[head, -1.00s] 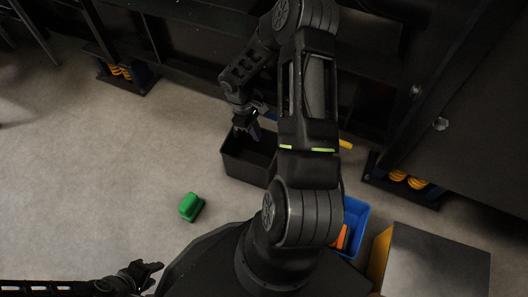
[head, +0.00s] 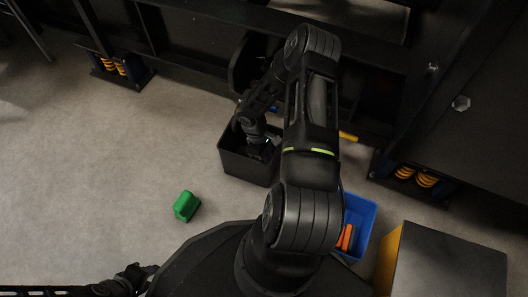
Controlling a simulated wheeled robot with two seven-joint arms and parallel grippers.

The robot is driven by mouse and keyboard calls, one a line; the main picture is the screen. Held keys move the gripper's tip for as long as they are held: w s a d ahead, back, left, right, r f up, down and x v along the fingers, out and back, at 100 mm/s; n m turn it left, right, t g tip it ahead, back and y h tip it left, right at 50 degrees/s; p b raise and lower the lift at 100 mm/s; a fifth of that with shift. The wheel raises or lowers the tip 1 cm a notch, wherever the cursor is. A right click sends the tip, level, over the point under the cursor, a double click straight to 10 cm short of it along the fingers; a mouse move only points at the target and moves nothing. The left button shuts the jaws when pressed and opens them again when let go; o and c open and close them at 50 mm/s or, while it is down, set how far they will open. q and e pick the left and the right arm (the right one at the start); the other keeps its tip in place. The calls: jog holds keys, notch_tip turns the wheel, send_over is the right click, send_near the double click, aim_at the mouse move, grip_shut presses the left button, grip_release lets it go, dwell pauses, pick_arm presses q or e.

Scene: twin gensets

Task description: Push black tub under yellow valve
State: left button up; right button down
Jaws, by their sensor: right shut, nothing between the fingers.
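The black tub (head: 240,165) stands on the grey floor in the middle of the head view, close to the dark machine frame; my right arm covers its right end. My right gripper (head: 262,153) is shut and empty, reaching down inside the tub's opening; whether it touches a wall I cannot tell. A yellow piece (head: 348,136), likely the valve's handle, pokes out to the right of my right arm near the frame; the rest of the valve is hidden. My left gripper (head: 150,272) is at the bottom left edge, far from the tub, its fingers too dark to read.
A green object (head: 186,206) lies on the floor in front of the tub. A blue bin (head: 366,213) with orange items and a grey-topped box (head: 450,262) stand at the right. Yellow springs (head: 415,177) sit under the machine. The left floor is clear.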

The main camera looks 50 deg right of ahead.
jog(key=shift+x, duration=1)
jog(key=s+d, duration=0.3)
jog(key=s, duration=0.7)
jog(key=p+v, duration=0.4)
jog(key=v, duration=0.3)
jog(key=shift+r, duration=0.35)
jog(key=shift+w+a, duration=0.1)
jog(key=shift+w, duration=0.05)
jog(key=shift+r+p, duration=0.15)
jog(key=shift+p, duration=0.15)
